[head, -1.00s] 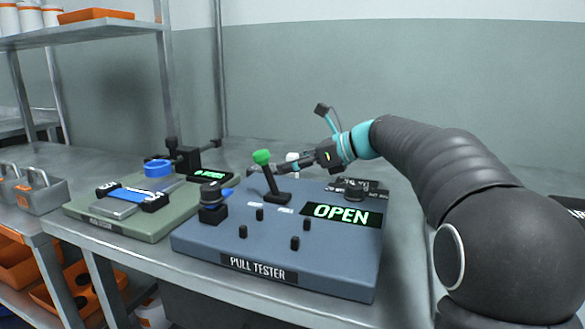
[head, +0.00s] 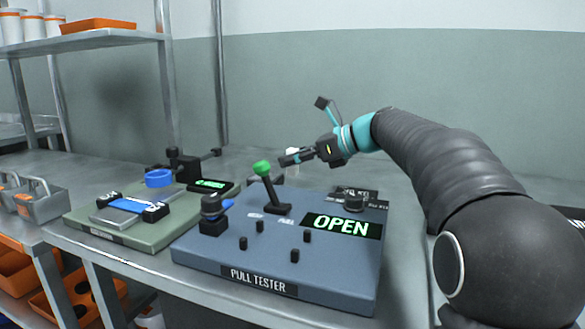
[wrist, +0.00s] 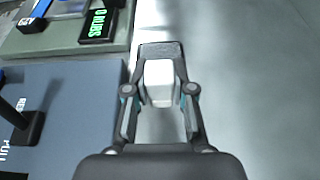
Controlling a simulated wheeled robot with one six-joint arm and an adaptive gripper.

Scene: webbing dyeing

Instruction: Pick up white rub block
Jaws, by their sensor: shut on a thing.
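The white rub block (wrist: 159,82) is between the two fingers of my gripper (wrist: 160,100) in the wrist view, and the gripper is shut on it. A dark grey textured piece sits at the block's far end. In the head view my gripper (head: 290,159) is behind the pull tester, and a small white part of the block (head: 292,152) shows above the fingers. The rest of the block is hidden there by the gripper.
The blue-grey pull tester (head: 330,285), with a green-knobbed lever (head: 263,170) and an OPEN display (head: 341,226), stands in front of my gripper. A green device (head: 95,232) with a blue ring is to its left. Bare metal bench (wrist: 255,90) lies right of the block.

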